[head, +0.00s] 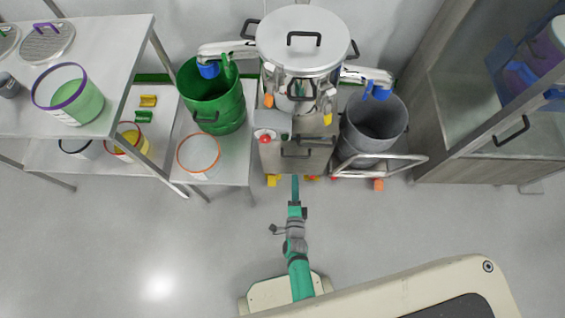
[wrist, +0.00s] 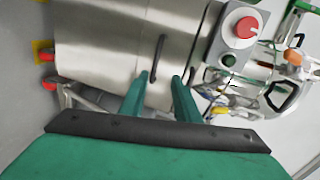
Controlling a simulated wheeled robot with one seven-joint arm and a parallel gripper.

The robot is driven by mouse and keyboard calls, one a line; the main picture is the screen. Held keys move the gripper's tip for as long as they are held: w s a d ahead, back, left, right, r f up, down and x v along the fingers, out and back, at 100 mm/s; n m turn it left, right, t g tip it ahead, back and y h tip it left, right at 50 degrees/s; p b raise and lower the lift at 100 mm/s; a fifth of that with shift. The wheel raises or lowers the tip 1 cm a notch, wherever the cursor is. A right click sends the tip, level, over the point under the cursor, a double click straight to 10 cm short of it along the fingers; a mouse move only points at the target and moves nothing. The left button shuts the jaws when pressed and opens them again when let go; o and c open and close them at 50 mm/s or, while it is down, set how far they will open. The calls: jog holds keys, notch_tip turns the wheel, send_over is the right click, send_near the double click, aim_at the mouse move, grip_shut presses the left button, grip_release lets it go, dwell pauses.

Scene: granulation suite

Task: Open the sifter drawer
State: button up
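The sifter (head: 303,45) is a steel machine with a round lidded drum, at the top middle of the head view. Its lower steel body has a drawer front (head: 318,158) with a dark bar handle (head: 295,155). In the wrist view the drawer front (wrist: 110,45) appears turned sideways, with the handle (wrist: 157,58) upright. My gripper (wrist: 160,78) is open, its two green fingers apart and empty. The handle lies just ahead of the gap between the fingertips; I cannot tell whether they touch it. In the head view my gripper (head: 295,180) is just in front of the drawer.
A red stop button (wrist: 246,27) sits on a control box beside the drawer front. A green drum (head: 215,100) stands left of the sifter and a grey bin (head: 372,125) with a metal frame (head: 390,164) stands right. The floor in front is clear.

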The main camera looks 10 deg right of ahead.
jog(key=w+d+f, duration=0.1)
jog(key=w, duration=0.5)
jog(key=w+d+f+m, duration=0.1)
jog(key=w+f, duration=0.1)
jog(key=w, duration=0.4)
jog(key=shift+d+f, duration=0.25)
jog(key=shift+d, duration=0.05)
